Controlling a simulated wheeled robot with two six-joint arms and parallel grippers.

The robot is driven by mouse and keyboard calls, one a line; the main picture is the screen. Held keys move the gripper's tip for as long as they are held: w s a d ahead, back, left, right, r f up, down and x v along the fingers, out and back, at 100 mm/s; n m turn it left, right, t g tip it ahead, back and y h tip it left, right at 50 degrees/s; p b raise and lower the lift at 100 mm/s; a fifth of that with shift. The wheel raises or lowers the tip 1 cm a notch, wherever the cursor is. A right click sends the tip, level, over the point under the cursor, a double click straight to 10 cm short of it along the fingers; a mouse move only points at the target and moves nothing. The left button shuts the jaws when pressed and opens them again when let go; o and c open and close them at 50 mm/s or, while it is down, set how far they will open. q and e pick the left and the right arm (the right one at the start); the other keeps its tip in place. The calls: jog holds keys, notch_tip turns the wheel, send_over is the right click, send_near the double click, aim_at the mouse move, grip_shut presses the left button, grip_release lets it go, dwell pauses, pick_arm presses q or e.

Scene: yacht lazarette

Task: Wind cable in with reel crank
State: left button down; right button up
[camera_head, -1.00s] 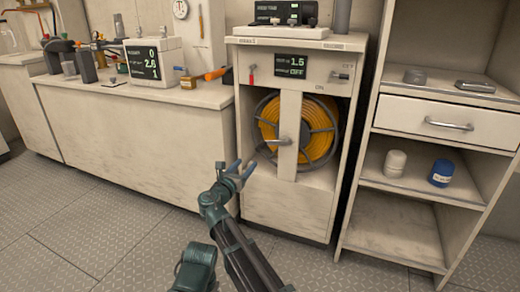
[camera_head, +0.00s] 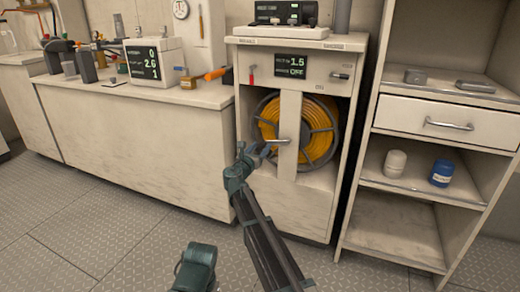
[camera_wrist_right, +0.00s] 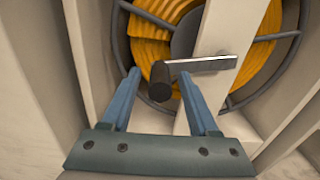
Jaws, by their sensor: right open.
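The reel (camera_head: 318,128) with orange cable wound on it sits inside the open front of a cream cabinet, behind an upright post. The crank (camera_head: 277,141) is a metal arm on the post with a dark handle. In the right wrist view the crank arm (camera_wrist_right: 205,64) runs left from the post to the dark handle (camera_wrist_right: 160,82). My right gripper (camera_head: 259,150) is open in front of the cabinet, just short of the handle. In the wrist view its blue fingers (camera_wrist_right: 160,92) lie either side of the handle, with nothing held.
The cabinet's panel (camera_head: 291,66) reads 1.5 and OFF, with a switch lever (camera_head: 340,76) at its right. A counter (camera_head: 130,95) stands left and a shelf unit (camera_head: 410,190) right. The floor in front is clear.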

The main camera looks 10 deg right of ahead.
grip_shut()
dwell(0.3)
dwell(1.2)
